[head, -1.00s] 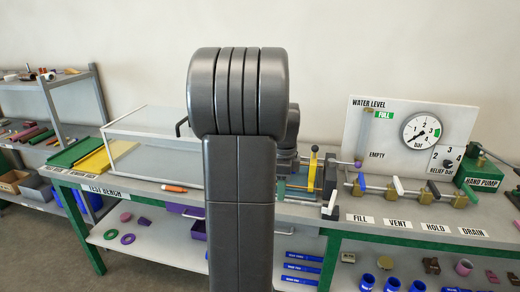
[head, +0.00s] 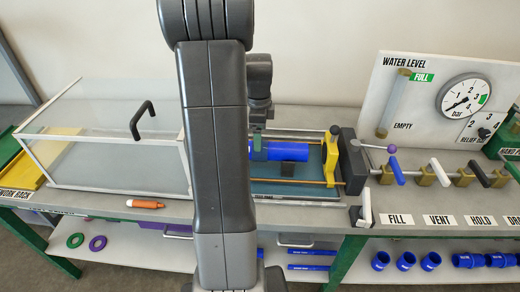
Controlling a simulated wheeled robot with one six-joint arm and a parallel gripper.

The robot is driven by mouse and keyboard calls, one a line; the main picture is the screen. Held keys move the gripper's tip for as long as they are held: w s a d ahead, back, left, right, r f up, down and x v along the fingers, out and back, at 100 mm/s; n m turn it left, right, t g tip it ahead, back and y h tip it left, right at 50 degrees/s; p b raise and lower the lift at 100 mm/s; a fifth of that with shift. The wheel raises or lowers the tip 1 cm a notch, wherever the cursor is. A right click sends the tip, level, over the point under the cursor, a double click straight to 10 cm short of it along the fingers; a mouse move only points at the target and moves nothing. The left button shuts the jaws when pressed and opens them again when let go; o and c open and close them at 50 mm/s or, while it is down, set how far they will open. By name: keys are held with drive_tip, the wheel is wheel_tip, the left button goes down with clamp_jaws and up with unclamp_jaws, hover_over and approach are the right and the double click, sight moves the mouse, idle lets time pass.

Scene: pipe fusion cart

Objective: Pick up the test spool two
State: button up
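A blue pipe spool (head: 288,151) lies on its side in the clamping fixture of the test bench, just right of my arm. I cannot read any mark on it, so I cannot tell whether it is test spool two. Its left end is hidden by my arm and a dark green part. My wrist comes down above this left end, with my gripper (head: 257,128) close over or at the spool. The fingers are small and partly hidden, so their opening and any contact are unclear.
A clear, framed cover (head: 100,165) with a black handle stands left of my arm. A yellow clamp plate (head: 331,157) and dark block stand right of the spool. Valve handles line the bench front by the gauge panel (head: 440,105). An orange marker (head: 145,204) lies at the front edge.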

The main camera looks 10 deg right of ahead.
drive_tip(key=shift+s+f, duration=0.25)
drive_tip(key=shift+f, duration=0.7)
drive_tip(key=shift+d+f+p, duration=0.15)
drive_tip(key=shift+f+p, duration=0.55)
drive_tip(key=shift+f, duration=1.6)
drive_tip(key=c, duration=1.3)
